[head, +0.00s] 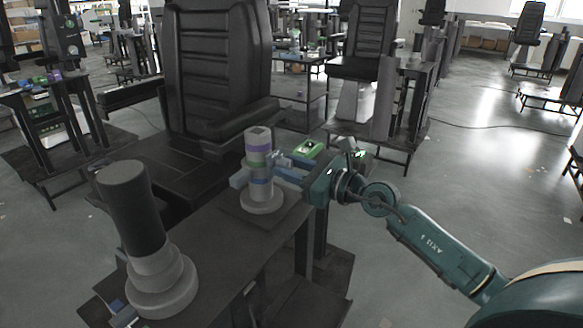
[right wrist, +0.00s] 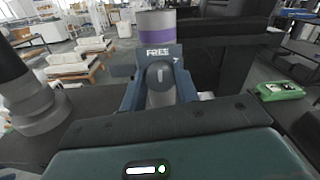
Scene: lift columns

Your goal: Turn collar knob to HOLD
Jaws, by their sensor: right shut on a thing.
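The lift column (head: 258,143) with a grey top and purple and blue bands stands upright on a round grey base (head: 262,202). In the right wrist view its purple band (right wrist: 155,22) rises behind a dark collar plate lettered FREE (right wrist: 157,53). The grey collar knob (right wrist: 160,84) has a pale upright mark near its top. My right gripper (head: 268,174) reaches in from the right at band height. Its blue-grey fingers lie on both sides of the knob, and it is shut on it. The HOLD lettering cannot be read. My left gripper does not show.
A thicker black column (head: 133,210) on a stepped grey base stands at the front left of the dark bench (head: 215,245). A green box (head: 308,149) sits just behind my right gripper. A black seat (head: 215,75) stands close behind the bench.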

